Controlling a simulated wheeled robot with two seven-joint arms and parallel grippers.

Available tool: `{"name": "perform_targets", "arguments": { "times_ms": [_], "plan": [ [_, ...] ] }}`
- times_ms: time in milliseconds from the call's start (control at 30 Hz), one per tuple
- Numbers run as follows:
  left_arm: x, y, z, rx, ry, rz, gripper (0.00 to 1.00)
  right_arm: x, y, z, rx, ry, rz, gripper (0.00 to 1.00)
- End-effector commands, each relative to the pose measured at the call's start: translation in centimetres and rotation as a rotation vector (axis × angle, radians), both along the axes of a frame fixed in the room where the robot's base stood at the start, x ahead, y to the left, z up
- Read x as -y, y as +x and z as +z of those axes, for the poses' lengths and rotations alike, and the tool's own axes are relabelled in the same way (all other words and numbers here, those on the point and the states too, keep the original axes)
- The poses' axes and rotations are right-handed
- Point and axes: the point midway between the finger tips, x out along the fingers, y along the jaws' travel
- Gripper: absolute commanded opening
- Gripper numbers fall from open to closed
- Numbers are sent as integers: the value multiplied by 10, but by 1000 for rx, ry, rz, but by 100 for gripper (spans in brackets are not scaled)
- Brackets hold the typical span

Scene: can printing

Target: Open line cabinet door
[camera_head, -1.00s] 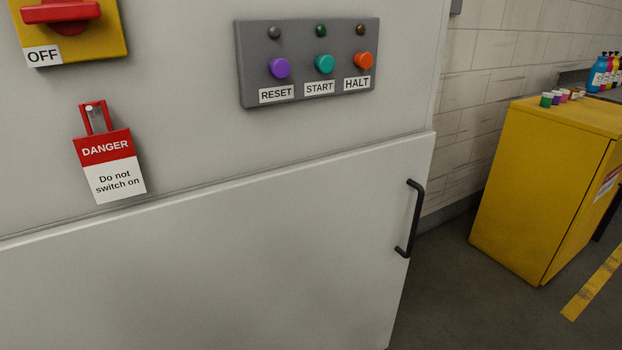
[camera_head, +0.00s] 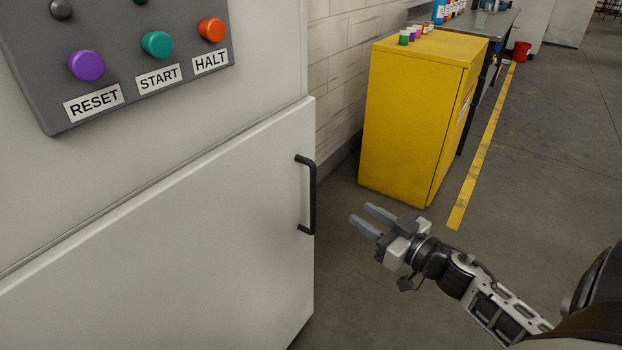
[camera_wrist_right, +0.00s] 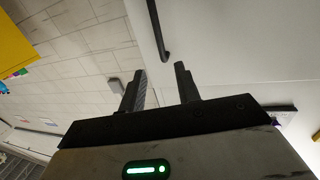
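The line cabinet door (camera_head: 190,250) is a pale grey panel in the head view, and it is shut. Its black bar handle (camera_head: 312,195) stands upright near the door's right edge. The handle also shows in the right wrist view (camera_wrist_right: 158,30), beyond the fingers. My right gripper (camera_head: 368,216) is to the right of the handle, apart from it, with its two fingers spread and nothing between them. In the right wrist view the right gripper (camera_wrist_right: 160,85) also shows open and empty. My left gripper is not in view.
A control panel (camera_head: 120,20) with RESET, START and HALT buttons is above the door. A yellow cabinet (camera_head: 410,120) with small jars on top stands behind my right gripper. A yellow floor line (camera_head: 483,150) runs beside it.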

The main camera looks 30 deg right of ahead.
Motion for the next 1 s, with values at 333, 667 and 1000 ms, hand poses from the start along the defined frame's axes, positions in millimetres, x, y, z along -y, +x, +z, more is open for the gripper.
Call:
{"name": "perform_targets", "arguments": {
  "times_ms": [333, 667, 1000],
  "plan": [
    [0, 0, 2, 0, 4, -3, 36, -8, 53, 4, 7, 2, 11, 33],
    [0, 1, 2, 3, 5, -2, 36, -21, 121, 3, 5, 5, 8, 33],
    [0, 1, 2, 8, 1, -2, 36, -28, 155, 2, 2, 5, 9, 33]
  ]
}}
